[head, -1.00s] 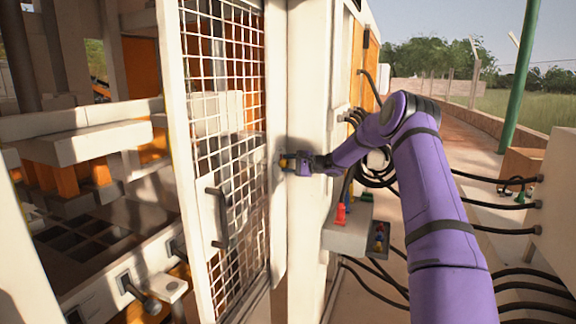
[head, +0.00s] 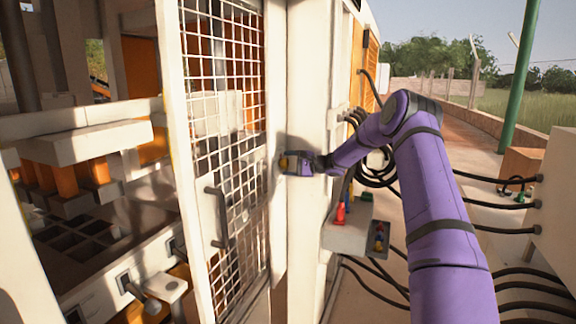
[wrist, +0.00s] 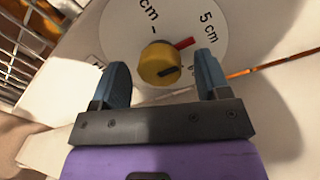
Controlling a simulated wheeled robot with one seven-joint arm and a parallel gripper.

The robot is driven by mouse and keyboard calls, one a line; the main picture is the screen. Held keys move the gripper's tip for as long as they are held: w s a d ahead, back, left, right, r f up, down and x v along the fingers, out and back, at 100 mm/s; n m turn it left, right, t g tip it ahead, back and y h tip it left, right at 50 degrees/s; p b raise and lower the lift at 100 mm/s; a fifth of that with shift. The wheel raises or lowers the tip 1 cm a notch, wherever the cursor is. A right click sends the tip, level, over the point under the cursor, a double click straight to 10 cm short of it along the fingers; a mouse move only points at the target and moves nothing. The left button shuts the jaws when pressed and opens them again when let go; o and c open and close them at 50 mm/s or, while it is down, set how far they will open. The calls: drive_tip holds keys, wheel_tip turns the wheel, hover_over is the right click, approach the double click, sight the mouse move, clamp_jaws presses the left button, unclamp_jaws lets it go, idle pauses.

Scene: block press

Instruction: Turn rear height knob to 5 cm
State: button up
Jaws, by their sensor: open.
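The rear height knob (wrist: 158,64) is yellow with a red pointer and a dark mark, on a round white dial (wrist: 190,22). In the wrist view, the red pointer aims up and right, below the "5 cm" label (wrist: 209,27) and short of lining up with it. Another label ending in "cm" is at upper left, partly cut off. My gripper (wrist: 161,61) is open, with one blue-grey finger on each side of the knob and gaps visible. In the head view, my gripper (head: 300,164) is at the pale post, and the knob shows only as a small yellow patch.
A mesh door (head: 225,130) with a dark handle (head: 216,217) stands left of the post. A grey control box (head: 347,234) with a red lever is below my arm. Black cables run at right.

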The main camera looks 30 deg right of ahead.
drive_tip(key=f+v, duration=0.1)
drive_tip(key=v, duration=0.9)
drive_tip(key=shift+r, duration=0.5)
drive_tip(key=shift+s+d, duration=0.1)
drive_tip(key=shift+s, duration=0.05)
drive_tip(key=s+a+r+n+g+h, duration=0.2)
drive_tip(key=s+a+r+n+g, duration=0.35)
drive_tip(key=s+a, duration=0.55)
drive_tip(key=s+a+r+n+g+h, duration=0.2)
drive_tip(key=s+a+r+n+g, duration=0.4)
drive_tip(key=a, duration=0.9)
drive_tip(key=s+a+r+n+t+h, duration=0.1)
drive_tip(key=s+t+h, duration=0.1)
drive_tip(key=s, duration=1.4)
drive_tip(key=s+a+r+n+t+h, duration=0.1)
drive_tip(key=s+h, duration=0.4)
drive_tip(key=s, duration=1.2)
drive_tip(key=shift+a+n+t, duration=0.35)
drive_tip(key=shift+a+n, duration=0.2)
drive_tip(key=shift+n, duration=0.2)
